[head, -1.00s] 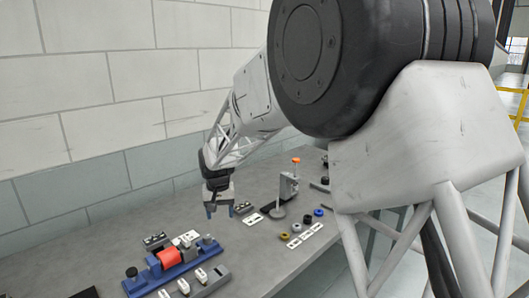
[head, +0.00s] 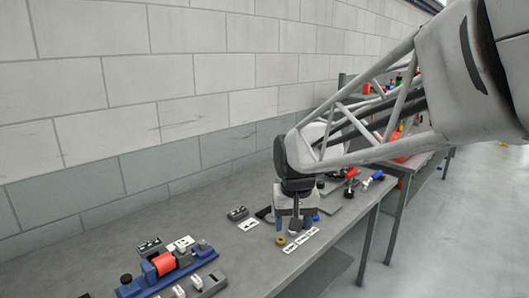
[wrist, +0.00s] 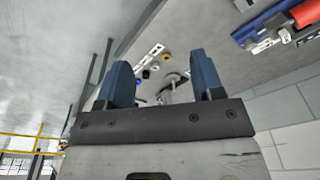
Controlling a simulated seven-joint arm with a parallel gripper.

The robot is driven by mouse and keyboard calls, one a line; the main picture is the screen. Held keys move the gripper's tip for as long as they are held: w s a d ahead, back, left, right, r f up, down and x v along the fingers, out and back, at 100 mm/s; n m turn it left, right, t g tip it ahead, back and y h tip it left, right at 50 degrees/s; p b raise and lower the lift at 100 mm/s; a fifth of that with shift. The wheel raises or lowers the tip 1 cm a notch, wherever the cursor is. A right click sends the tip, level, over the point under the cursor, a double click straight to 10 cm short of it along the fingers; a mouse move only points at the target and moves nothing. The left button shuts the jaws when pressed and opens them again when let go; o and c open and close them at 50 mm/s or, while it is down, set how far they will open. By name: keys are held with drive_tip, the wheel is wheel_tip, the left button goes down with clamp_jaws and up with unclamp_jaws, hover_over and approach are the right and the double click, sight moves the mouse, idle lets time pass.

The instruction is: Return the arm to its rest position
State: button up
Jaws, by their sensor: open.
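My gripper (head: 297,222) hangs pointing down over the grey workbench in the head view, above the group of small parts near the front edge. Its two blue fingers are apart. They also show in the wrist view (wrist: 162,72), with nothing held between them. A grey stand with a round base (wrist: 172,78) appears beyond the gap between the fingers; its distance from them is hard to judge. My arm reaches in from the upper right of the head view and hides part of the bench behind it.
The workbench (head: 120,240) runs along a block wall. A blue fixture with a red cylinder (head: 163,264) stands at the lower left. A yellow ring (head: 281,241) and white label cards (head: 302,242) lie below my gripper. A second bench with coloured items stands at right. Open floor (head: 470,230) lies at right.

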drive_tip(key=s+d+f, duration=0.1)
drive_tip(key=s+d, duration=0.5)
drive_tip(key=s, duration=0.5)
drive_tip(key=s+d+f+m+t, duration=0.1)
drive_tip(key=s+d, duration=0.4)
drive_tip(key=s, duration=0.7)
drive_tip(key=shift+s+d, duration=0.25)
drive_tip(key=shift+d, duration=0.15)
